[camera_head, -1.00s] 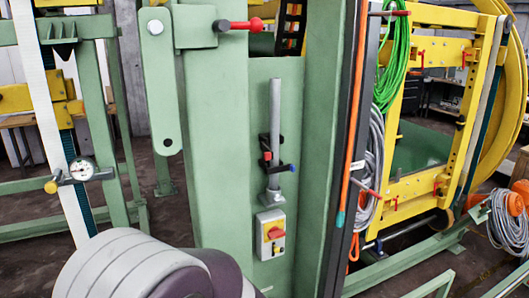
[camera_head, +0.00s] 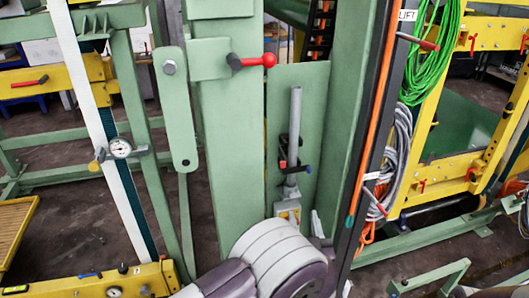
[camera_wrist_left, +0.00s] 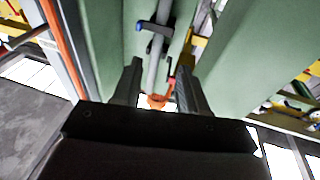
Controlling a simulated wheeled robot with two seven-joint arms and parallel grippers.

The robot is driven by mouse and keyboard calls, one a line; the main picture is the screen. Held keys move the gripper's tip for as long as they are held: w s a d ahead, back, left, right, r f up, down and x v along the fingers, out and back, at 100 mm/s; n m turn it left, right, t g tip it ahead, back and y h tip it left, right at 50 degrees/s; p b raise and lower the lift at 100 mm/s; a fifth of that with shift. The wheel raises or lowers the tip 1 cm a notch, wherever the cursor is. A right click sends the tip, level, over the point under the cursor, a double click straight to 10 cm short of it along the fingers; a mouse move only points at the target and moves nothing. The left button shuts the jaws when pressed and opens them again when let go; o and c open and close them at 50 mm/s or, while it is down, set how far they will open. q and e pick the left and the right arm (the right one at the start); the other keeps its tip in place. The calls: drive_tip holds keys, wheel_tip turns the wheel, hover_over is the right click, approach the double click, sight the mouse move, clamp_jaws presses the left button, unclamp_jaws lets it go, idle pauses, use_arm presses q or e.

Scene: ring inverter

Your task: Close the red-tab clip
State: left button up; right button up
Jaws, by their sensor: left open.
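The red-tab clip (camera_head: 282,163) is a small dark clamp with a red end on a grey upright pole (camera_head: 295,120) in the green frame. A blue tab (camera_head: 305,169) sticks out to the right beside it. In the left wrist view the red tab (camera_wrist_left: 171,81) shows between the fingers, and the blue tab (camera_wrist_left: 152,27) lies beyond the fingertips. My left gripper (camera_wrist_left: 160,70) is open, with its fingers on either side of the pole area; contact cannot be told. In the head view my left arm hides most of it. My right gripper is out of view.
A red-knobbed lever (camera_head: 255,61) juts from the green column above left. An orange hose (camera_head: 373,110) and green cable (camera_head: 432,55) hang at right. A dial gauge (camera_head: 121,148) stands at left.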

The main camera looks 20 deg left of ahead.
sight(283, 165)
use_arm(q)
wheel_tip(283, 165, up, 5)
drive_tip(key=s+a+n+t+y, duration=0.1)
drive_tip(key=s+a+n+y, duration=0.1)
drive_tip(key=y, duration=0.2)
drive_tip(key=shift+m+h, duration=0.3)
drive_tip(key=p+x, duration=0.6)
drive_tip(key=x, duration=0.5)
drive_tip(key=shift+w+r, duration=0.15)
drive_tip(key=shift+w, duration=0.1)
drive_tip(key=shift+w+a+r+p, duration=0.1)
drive_tip(key=shift+w+a+p, duration=0.2)
